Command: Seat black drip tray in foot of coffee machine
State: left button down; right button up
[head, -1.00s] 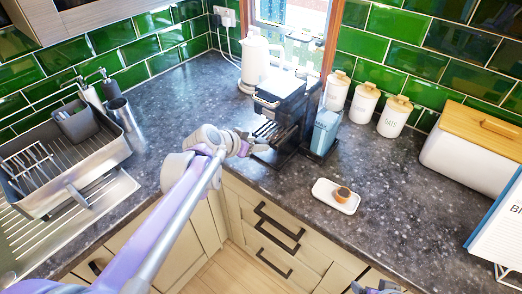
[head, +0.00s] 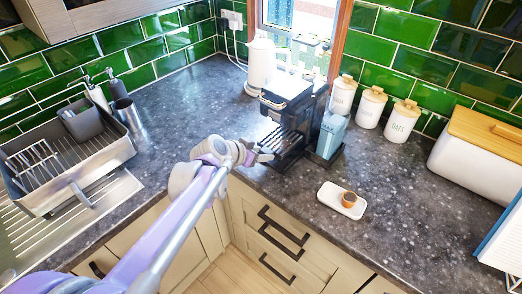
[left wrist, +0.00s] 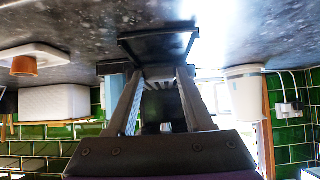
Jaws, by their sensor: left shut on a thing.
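The black coffee machine (head: 287,92) stands on the counter near the corner. Its low dark foot (left wrist: 160,45) rests on the worktop and shows upside down in the left wrist view. The black slatted drip tray (head: 284,139) is at the front of the machine, by the foot. My left gripper (head: 266,153) is shut on the tray's near side. In the left wrist view the tray's slats (left wrist: 161,80) show between my fingers. I cannot tell whether the tray touches or lies within the foot. My right gripper is not in view.
A blue water tank (head: 331,135) stands right of the machine, a white kettle (head: 261,65) behind left. A white dish (head: 342,200) with a small brown cup lies front right. Canisters (head: 371,106) line the back. A dish rack (head: 60,165) stands left. Counter left of the machine is clear.

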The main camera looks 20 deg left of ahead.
pick_arm(q)
jog(key=shift+f+b, duration=0.55)
jog(key=shift+f, duration=0.75)
jog(key=shift+p, duration=0.3)
dwell(0.8)
jog(key=shift+f+b, duration=0.65)
jog(key=shift+f, duration=0.35)
jog(key=shift+c, duration=1.1)
grip_release()
jog(key=p+v, duration=0.1)
jog(key=v, duration=0.9)
jog(key=shift+s+r, duration=0.25)
jog(key=shift+s, duration=0.05)
